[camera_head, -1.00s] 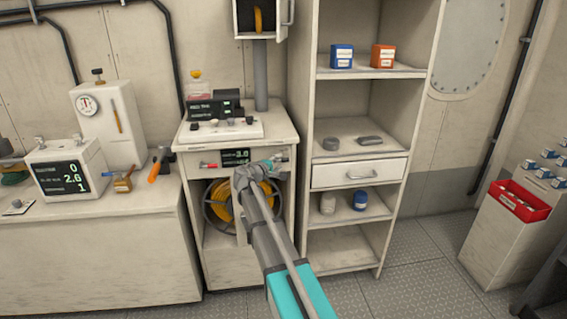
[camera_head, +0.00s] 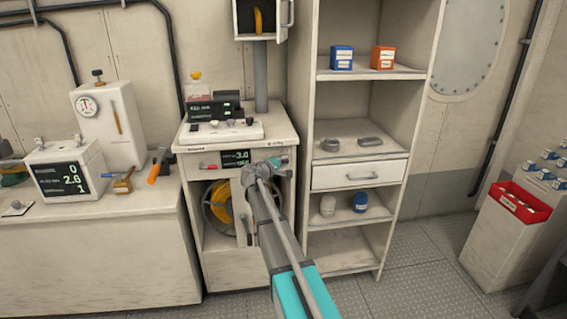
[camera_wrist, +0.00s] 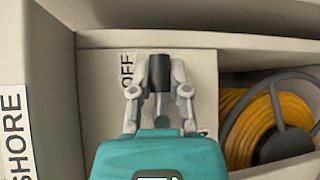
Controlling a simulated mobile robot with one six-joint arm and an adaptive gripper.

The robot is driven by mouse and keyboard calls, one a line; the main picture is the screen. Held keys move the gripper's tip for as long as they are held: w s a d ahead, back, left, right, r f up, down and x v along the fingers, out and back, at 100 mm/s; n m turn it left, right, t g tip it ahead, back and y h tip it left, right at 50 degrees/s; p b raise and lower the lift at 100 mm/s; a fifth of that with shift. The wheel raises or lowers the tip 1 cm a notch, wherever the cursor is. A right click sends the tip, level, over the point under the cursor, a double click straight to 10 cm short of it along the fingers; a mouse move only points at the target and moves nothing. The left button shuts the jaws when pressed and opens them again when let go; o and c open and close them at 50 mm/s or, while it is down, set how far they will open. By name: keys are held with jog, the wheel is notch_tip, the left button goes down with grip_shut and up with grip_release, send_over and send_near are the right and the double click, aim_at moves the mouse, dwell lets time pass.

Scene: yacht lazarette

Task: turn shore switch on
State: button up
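The shore switch is on a pale panel in the wrist view, with a "SHORE" label (camera_wrist: 16,138) on the frame at the picture's left. Its lever has a black grip (camera_wrist: 160,72) that points toward the top of the picture, beside the "OFF" label (camera_wrist: 127,70). Another label (camera_wrist: 204,133) is mostly hidden behind my gripper. In the head view my arm hides the switch at the cabinet front (camera_head: 200,160).
An orange cable reel (camera_wrist: 245,120) sits in the opening beside the switch panel; it also shows in the head view (camera_head: 218,205). An open shelf unit (camera_head: 345,110) stands right of the cabinet. A counter (camera_head: 95,250) is on the left.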

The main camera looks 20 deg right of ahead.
grip_shut()
jog(key=shift+p, duration=0.35)
jog(key=m+y+p, duration=0.2)
jog(key=shift+a+f+g+y+p, duration=0.1)
jog(key=shift+f+g+y+p, duration=0.2)
jog(key=shift+f+p, duration=0.1)
jog(key=m+y+p, duration=0.1)
jog(key=f+m+y+p, duration=0.1)
jog(key=y, duration=0.2)
jog(key=shift+a+f+m+p, duration=0.25)
jog(key=shift+a+m+p, duration=0.1)
jog(key=shift+m+p, duration=0.05)
jog(key=shift+w+a+f+m+t+y+p, duration=0.1)
jog(key=shift+a+f+m+t+y, duration=0.3)
jog(key=shift+y, duration=0.8)
jog(key=shift+w+a+f+m+t+y+p, duration=0.15)
jog(key=shift+a+m+y, duration=0.3)
jog(key=shift+m+y, duration=0.55)
jog(key=shift+w+a+f+m+t+y+p, duration=0.15)
jog(key=shift+a+m+y, duration=0.25)
jog(key=shift+y, duration=1)
jog(key=shift+r, duration=0.1)
